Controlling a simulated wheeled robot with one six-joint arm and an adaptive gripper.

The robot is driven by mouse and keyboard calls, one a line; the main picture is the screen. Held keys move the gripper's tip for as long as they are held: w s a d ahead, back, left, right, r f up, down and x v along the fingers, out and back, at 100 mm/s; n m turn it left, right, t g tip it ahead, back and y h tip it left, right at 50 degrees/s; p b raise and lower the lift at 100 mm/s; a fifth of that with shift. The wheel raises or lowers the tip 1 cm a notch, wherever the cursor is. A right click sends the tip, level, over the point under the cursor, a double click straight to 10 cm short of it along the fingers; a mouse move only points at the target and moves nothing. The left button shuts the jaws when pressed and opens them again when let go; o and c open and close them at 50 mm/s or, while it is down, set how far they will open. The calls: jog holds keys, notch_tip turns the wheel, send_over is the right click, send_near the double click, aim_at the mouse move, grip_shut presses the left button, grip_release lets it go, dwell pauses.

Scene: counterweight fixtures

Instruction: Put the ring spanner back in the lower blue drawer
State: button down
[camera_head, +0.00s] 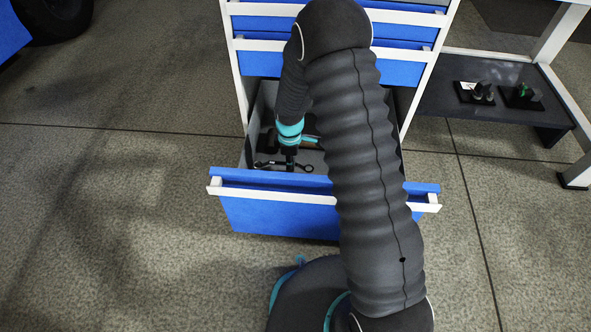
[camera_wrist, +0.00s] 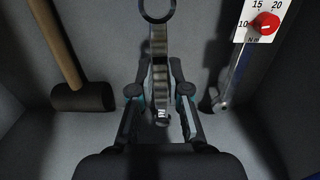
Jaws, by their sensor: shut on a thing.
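The lower blue drawer (camera_head: 285,213) is pulled open, its blue front with white end caps facing me. My gripper (camera_head: 290,155) reaches down inside it. In the wrist view my gripper (camera_wrist: 160,95) has a finger on each side of the metal ring spanner (camera_wrist: 159,45) and is shut on its shank. One round ring end shows at the top of that view. In the head view the spanner (camera_head: 303,167) shows dark and flat below the gripper. I cannot tell whether it touches the drawer floor.
Inside the drawer, a mallet (camera_wrist: 82,97) with a wooden handle lies left of the spanner. A tool with a red knob and a number scale (camera_wrist: 263,24) lies to the right. Closed blue drawers (camera_head: 262,64) are above. A dark shelf (camera_head: 500,112) stands at right.

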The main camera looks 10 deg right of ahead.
jog(key=shift+f+b, duration=0.35)
jog(key=shift+f, duration=2.15)
jog(key=shift+f, duration=0.15)
jog(key=c, duration=1.1)
grip_release()
jog(key=shift+c, duration=0.2)
